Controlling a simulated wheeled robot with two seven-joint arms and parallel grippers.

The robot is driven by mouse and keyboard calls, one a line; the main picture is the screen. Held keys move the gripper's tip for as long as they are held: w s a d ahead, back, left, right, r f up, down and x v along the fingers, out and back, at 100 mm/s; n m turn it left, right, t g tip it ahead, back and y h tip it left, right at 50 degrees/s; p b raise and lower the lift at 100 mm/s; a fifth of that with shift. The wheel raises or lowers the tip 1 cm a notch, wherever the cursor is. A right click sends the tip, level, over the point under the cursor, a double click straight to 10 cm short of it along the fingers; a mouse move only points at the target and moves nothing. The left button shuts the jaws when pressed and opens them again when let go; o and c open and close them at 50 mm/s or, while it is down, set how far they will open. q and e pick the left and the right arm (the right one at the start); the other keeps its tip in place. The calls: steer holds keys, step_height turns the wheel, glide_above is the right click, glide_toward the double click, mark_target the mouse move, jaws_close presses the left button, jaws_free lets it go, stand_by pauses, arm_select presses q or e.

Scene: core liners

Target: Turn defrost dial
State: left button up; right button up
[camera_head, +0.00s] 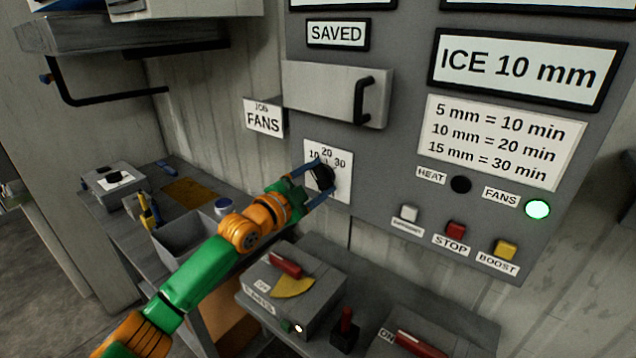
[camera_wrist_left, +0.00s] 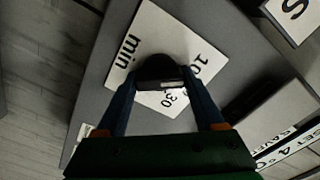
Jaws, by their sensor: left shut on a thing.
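The defrost dial (camera_head: 321,177) is a black round knob on a white plate (camera_head: 342,187) marked 10, 20 and 30, on the grey panel. It also shows in the left wrist view (camera_wrist_left: 160,68), where the plate reads "min". My left gripper (camera_head: 318,186) comes in from the lower left, and its blue fingers are shut on the dial, one on each side. The fingers and knob hide part of the plate. A display reads "ICE 10 mm" (camera_head: 520,66), and a table (camera_head: 500,140) below it pairs 10 mm with 20 min. My right gripper is not in view.
A drawer front with a black handle (camera_head: 364,101) sits above the dial. The HEAT lamp (camera_head: 460,184) is dark and the FANS lamp (camera_head: 537,209) is lit green. STOP (camera_head: 456,229) and BOOST (camera_head: 504,249) buttons are lower right. Lever boxes (camera_head: 300,295) stand below.

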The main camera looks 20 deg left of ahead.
arm_select(q)
steer(key=shift+m, duration=0.4)
steer(key=shift+r+m, duration=0.1)
steer(key=shift+m, duration=0.8)
steer(key=shift+m+p, duration=0.65)
steer(key=shift+m, duration=1.55)
steer(key=o, duration=1.2)
steer(key=shift+o, duration=0.9)
steer(key=shift+w, duration=0.1)
steer(key=b+v, duration=0.2)
steer(key=v, duration=0.5)
steer(key=shift+b, duration=0.35)
